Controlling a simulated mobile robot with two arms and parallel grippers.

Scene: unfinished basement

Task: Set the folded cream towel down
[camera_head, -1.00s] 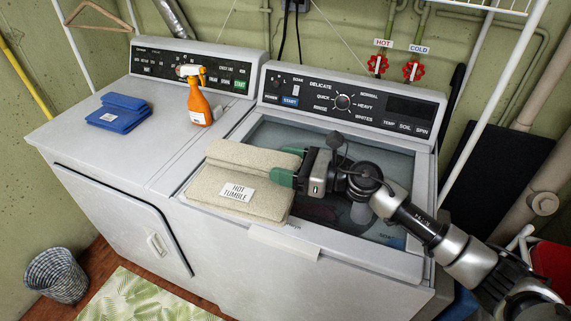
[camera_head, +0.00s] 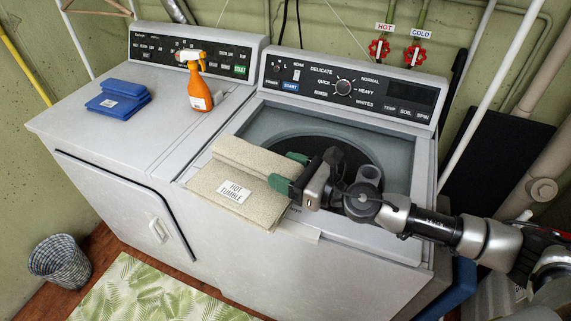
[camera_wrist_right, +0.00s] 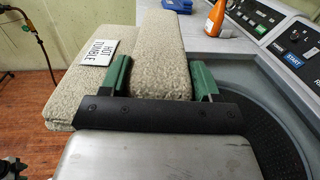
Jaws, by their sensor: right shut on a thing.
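The folded cream towel (camera_head: 262,207) is a thick beige bundle with a white "HOT TUMBLE" label. It is over the front left part of the right-hand machine (camera_head: 262,250). My right gripper (camera_head: 286,171) is shut on the towel's raised fold from the right side. In the right wrist view the towel (camera_wrist_right: 158,62) sits between the two green fingers of the gripper (camera_wrist_right: 161,80), with a wider folded part to the left. I cannot tell whether the towel's underside touches the machine.
An orange spray bottle (camera_head: 199,88) and folded blue cloths (camera_head: 122,99) stand on the left-hand machine (camera_head: 85,125), whose top is otherwise largely clear. The right-hand machine has a dark round drum (camera_head: 330,140) behind the towel. A woven basket (camera_head: 60,262) stands on the floor.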

